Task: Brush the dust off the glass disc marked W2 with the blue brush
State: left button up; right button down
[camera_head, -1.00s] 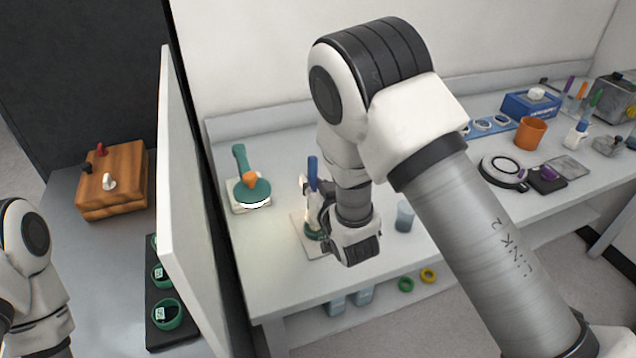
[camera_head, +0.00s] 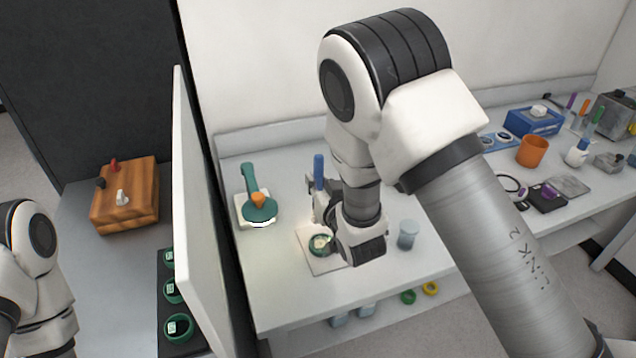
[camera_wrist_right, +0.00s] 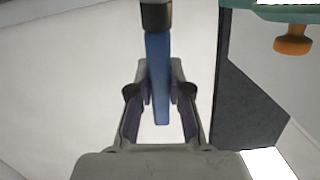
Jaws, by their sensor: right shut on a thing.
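My right gripper (camera_head: 322,197) is shut on the blue brush (camera_head: 319,172), whose handle stands upright above the pale pad. In the right wrist view the brush (camera_wrist_right: 157,80) sits between both fingers (camera_wrist_right: 160,92). A disc in a green ring (camera_head: 320,244) lies on the pale square pad (camera_head: 325,264), just below the gripper; I cannot read its mark. The bristles are hard to make out, and the brush looks apart from the disc. My left arm shows at the left edge, but its gripper is out of view.
A green lamp-like device (camera_head: 259,210) with an orange knob stands left of the pad. A clear cup (camera_head: 407,234) stands close on the right. A white upright panel (camera_head: 197,200) separates this bench from the left one, where a black tray (camera_head: 184,349) holds several green-ringed discs.

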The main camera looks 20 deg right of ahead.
jog(key=shift+f, duration=0.1)
dwell(0.3)
jog(key=shift+f+b, duration=2.4)
jog(key=shift+f, duration=0.5)
jog(key=shift+f+b, duration=0.45)
jog(key=shift+f, duration=0.1)
jog(key=shift+d, duration=0.15)
jog(key=shift+s+d+b, duration=0.35)
jog(key=shift+s+d, duration=0.3)
jog(key=shift+d, duration=0.1)
jog(key=shift+d, duration=0.1)
jog(key=shift+s+d, duration=0.15)
jog(key=shift+s, duration=0.05)
jog(key=shift+r, duration=0.1)
